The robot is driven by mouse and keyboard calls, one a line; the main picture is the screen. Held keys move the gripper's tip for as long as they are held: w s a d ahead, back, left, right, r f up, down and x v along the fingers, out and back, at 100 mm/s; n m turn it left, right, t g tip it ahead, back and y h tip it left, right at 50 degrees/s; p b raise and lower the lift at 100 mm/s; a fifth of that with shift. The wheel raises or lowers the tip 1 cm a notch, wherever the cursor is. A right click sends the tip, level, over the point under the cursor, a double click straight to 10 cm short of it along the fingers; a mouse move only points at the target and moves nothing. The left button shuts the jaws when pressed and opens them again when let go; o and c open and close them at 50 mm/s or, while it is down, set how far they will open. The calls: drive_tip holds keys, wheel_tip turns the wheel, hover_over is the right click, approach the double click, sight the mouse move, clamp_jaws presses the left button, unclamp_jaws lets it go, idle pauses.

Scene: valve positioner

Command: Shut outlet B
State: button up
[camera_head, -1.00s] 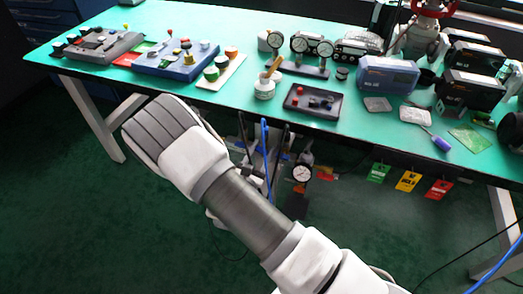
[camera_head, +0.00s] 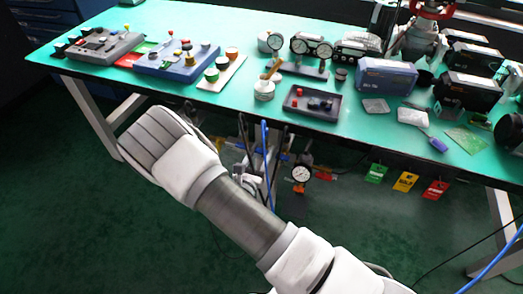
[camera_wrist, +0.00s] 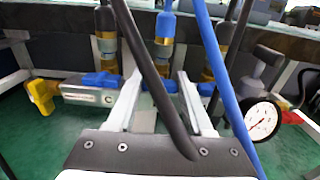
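In the wrist view my gripper (camera_wrist: 160,88) is open, its two pale fingers apart on either side of the middle valve's blue handle (camera_wrist: 160,84). I cannot tell whether they touch it. A black hose crosses in front and hides part of this valve. Brass-and-blue fittings stand above the valves: left (camera_wrist: 107,42), middle (camera_wrist: 164,40) and right (camera_wrist: 212,62). The left valve also has a blue handle (camera_wrist: 101,80). I can read no outlet letters, so I cannot tell which is outlet B. In the head view the valves are small and partly hidden by my arm.
A blue hose (camera_wrist: 226,80) and a black hose (camera_wrist: 152,70) run close to my gripper. A round gauge (camera_wrist: 262,120) is at right and a yellow part (camera_wrist: 42,95) at left. The green table (camera_head: 215,105) overhangs the valves. Tags (camera_head: 405,181) hang from its edge.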

drive_tip(key=shift+o, duration=0.6)
drive_tip(key=p+v, duration=0.2)
drive_tip(key=v, duration=1.5)
drive_tip(key=shift+s, duration=0.25)
